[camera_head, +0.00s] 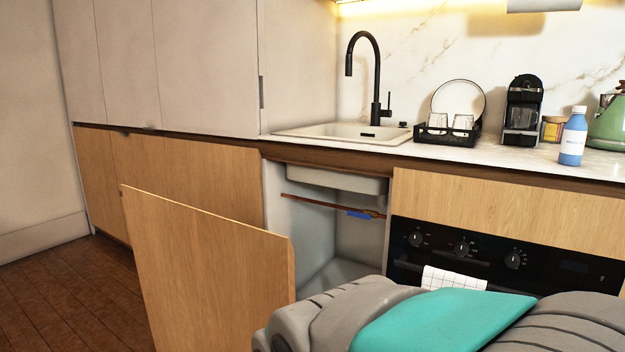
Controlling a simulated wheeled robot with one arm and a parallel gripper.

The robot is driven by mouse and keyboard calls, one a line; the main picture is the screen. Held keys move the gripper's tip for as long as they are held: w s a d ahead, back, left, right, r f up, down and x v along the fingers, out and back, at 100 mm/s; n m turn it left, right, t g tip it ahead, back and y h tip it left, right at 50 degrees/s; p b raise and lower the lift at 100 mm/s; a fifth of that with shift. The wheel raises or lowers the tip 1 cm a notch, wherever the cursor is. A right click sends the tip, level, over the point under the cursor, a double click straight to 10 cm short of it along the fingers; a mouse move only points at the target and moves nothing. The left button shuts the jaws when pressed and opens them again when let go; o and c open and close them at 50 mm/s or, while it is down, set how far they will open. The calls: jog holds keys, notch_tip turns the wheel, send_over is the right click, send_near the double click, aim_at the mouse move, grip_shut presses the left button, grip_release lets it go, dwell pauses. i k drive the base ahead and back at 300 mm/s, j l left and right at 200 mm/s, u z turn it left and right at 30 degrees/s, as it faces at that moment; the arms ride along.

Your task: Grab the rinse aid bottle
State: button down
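The rinse aid bottle appears to be the blue and white bottle (573,137) with a white cap. It stands upright on the countertop at the right, in front of the green kettle. Its label is too small to read. A grey and teal part of my arm fills the lower right of the view. My gripper is not in view, so I cannot see what it holds.
A cabinet door (207,267) stands open below the sink (340,132). The oven (460,254) has a towel (452,279) on it. A dish rack (446,136), coffee machine (522,109), yellow jar (552,129) and kettle (608,124) stand on the counter (480,155).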

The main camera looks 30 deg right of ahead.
aim_at(576, 131)
jog(key=z, duration=2.3)
